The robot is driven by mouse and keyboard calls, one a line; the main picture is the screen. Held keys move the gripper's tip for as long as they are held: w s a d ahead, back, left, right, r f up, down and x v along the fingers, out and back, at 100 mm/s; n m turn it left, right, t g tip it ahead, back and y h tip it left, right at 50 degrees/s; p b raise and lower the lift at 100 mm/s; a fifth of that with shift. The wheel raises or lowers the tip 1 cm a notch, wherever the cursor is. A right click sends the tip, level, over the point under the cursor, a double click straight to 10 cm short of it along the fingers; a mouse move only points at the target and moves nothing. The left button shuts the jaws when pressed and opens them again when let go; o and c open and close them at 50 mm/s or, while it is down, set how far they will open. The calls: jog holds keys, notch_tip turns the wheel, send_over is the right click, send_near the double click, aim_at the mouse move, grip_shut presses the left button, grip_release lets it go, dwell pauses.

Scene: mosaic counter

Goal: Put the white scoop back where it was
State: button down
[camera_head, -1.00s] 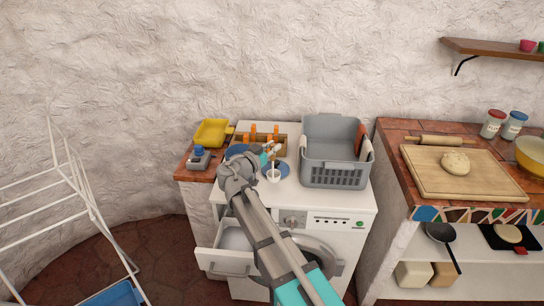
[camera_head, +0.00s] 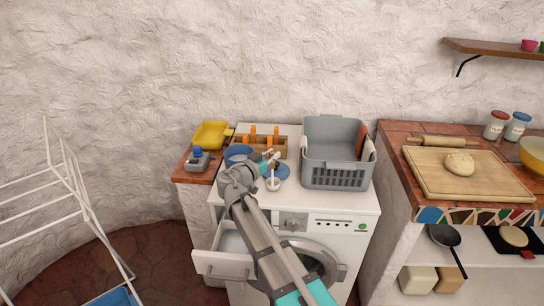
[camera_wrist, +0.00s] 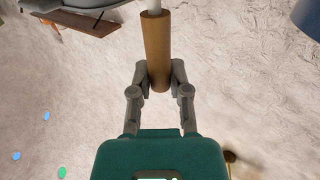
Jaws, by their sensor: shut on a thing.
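My gripper (camera_wrist: 158,82) is shut on the tan handle (camera_wrist: 156,48) of the scoop in the wrist view. A white rod continues from the handle at the top edge; the bowl is outside that view. In the head view my gripper (camera_head: 267,161) is over the washing machine top, and the small white scoop bowl (camera_head: 273,184) shows below it. I cannot tell whether the bowl touches the top. A blue tub (camera_head: 238,152) is to the left behind my wrist, partly hidden. A blue disc (camera_head: 284,171) lies to the right of the scoop.
A wooden box with orange-topped items (camera_head: 264,143) stands behind. A grey basket (camera_head: 337,174) is on the right of the machine top. A yellow tray (camera_head: 211,134) and a grey-blue device (camera_head: 197,159) are on the left. The machine's drawer (camera_head: 224,264) is open.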

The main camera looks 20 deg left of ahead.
jog(key=shift+f, duration=0.2)
jog(key=c, duration=0.6)
grip_release()
jog(key=shift+r, duration=0.1)
jog(key=shift+r, duration=0.2)
jog(key=v, duration=1.2)
jog(key=shift+f, duration=0.1)
jog(key=shift+d, duration=0.15)
